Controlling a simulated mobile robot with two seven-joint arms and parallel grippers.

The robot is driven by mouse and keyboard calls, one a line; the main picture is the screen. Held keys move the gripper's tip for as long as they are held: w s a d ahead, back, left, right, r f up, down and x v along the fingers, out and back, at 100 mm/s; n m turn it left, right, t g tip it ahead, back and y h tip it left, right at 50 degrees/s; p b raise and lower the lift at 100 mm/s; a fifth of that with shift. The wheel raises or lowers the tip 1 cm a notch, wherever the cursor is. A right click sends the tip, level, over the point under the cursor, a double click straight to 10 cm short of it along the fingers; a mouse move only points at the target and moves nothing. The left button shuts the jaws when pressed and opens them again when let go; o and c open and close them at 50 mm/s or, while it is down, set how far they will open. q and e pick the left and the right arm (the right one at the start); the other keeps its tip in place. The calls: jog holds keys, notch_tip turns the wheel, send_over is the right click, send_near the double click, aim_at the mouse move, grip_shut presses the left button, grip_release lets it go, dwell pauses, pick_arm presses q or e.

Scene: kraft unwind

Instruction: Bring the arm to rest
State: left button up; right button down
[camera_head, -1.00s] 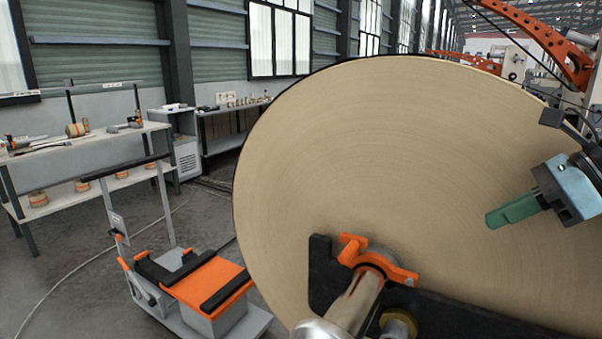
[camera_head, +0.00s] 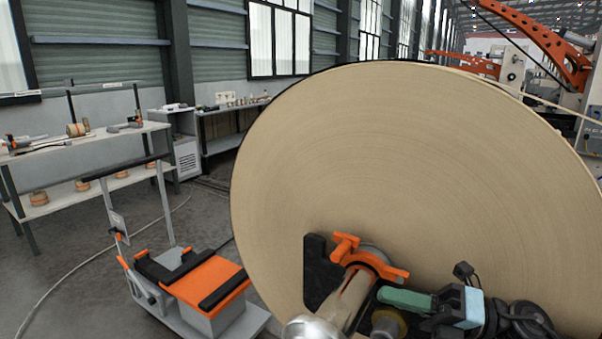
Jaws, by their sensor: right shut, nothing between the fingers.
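My right gripper (camera_head: 388,298) shows at the lower right, with green fingers that are shut and empty. Its arm comes in from the lower right. In the picture the fingers lie just below and right of the orange clamp (camera_head: 368,259) on the shaft (camera_head: 347,304) of the big kraft paper roll (camera_head: 400,165). I cannot tell whether they touch anything. The gripper and its wrist cover part of the roll's lower right and the stand there. My left gripper is not in view.
An orange-topped cart (camera_head: 205,285) stands on the floor left of the roll. A shelf table (camera_head: 80,150) with tools and small rolls is at the far left. A cable (camera_head: 70,275) lies on the floor. Orange machine arms (camera_head: 545,40) stand behind the roll.

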jog(key=s+d+f+m+t+h, duration=0.25)
jog(key=f+m+t+h, duration=0.4)
jog(key=f+m, duration=0.65)
jog(key=s+d+f+m+t+h, duration=0.25)
jog(key=f+m+t+h, duration=0.4)
jog(key=f+m, duration=0.6)
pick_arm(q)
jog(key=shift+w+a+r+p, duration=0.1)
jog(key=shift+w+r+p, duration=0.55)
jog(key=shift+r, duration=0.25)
pick_arm(e)
jog(key=s+f+m+g+h, duration=0.2)
jog(key=s+f+m+g, duration=0.2)
jog(key=s, duration=0.7)
jog(key=s+f+m+g+h, duration=0.2)
jog(key=s+f+m+g, duration=0.2)
jog(key=s+f+m, duration=0.4)
jog(key=s+f, duration=0.4)
jog(key=shift+s+d+f+h, duration=0.25)
jog(key=shift+d+f+h, duration=0.1)
jog(key=shift+d+h, duration=0.05)
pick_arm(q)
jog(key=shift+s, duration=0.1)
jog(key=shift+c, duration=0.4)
